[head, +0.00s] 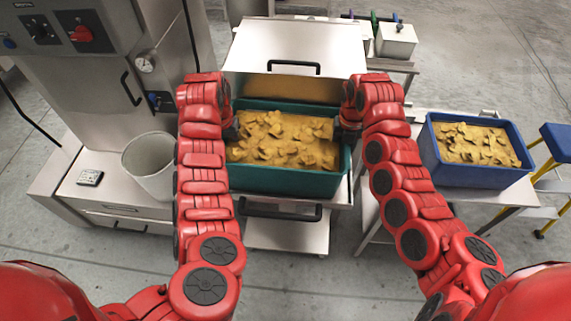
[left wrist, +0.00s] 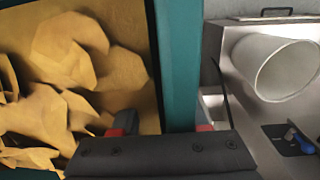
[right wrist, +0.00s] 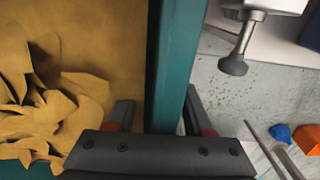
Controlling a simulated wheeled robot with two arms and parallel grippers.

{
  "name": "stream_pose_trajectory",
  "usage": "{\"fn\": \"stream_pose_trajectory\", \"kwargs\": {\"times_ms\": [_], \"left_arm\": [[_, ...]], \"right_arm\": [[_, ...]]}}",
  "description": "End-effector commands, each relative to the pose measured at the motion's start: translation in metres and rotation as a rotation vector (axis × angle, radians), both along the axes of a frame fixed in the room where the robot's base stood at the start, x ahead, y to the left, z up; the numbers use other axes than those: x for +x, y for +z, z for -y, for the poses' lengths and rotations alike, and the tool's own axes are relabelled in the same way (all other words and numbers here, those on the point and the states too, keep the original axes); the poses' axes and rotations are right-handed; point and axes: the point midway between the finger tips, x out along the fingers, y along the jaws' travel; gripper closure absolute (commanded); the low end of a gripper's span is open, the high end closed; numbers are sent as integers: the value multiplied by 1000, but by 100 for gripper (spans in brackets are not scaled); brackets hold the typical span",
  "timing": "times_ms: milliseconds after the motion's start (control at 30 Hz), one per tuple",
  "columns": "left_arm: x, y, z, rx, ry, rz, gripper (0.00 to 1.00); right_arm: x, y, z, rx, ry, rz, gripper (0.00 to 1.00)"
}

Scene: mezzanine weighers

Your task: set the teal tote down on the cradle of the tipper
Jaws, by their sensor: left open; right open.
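The teal tote (head: 285,182) is full of yellow-brown chip-like pieces and sits in front of the steel tipper (head: 295,48), low at its cradle. What bears its underside is hidden. My left gripper (head: 232,128) is at the tote's left wall, and my right gripper (head: 346,130) is at its right wall. In the left wrist view the open fingers straddle the teal wall (left wrist: 178,70). In the right wrist view the open fingers also stand either side of the teal wall (right wrist: 175,75), with a gap showing.
A blue tote (head: 475,178) with similar pieces stands on a steel table at the right. A grey-white bucket (head: 150,165) stands on the bench at the left. A black handle (head: 280,210) is below the teal tote's front. A blue-and-yellow stool (head: 555,145) is at far right.

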Motion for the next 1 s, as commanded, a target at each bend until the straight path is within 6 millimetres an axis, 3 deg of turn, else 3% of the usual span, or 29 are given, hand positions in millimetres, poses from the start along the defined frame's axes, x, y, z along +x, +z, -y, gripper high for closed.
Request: {"fn": "stream_pose_trajectory", "kwargs": {"times_ms": [600,867,1000], "left_arm": [[3,96,-1,-6,-2,6,54],[2,113,-3,-2,-3,2,54],[2,115,-3,0,-3,1,54]], "right_arm": [[0,0,1,-1,-2,0,49],[0,0,1,-1,-2,0,49],[1,10,2,-2,-2,3,49]]}}
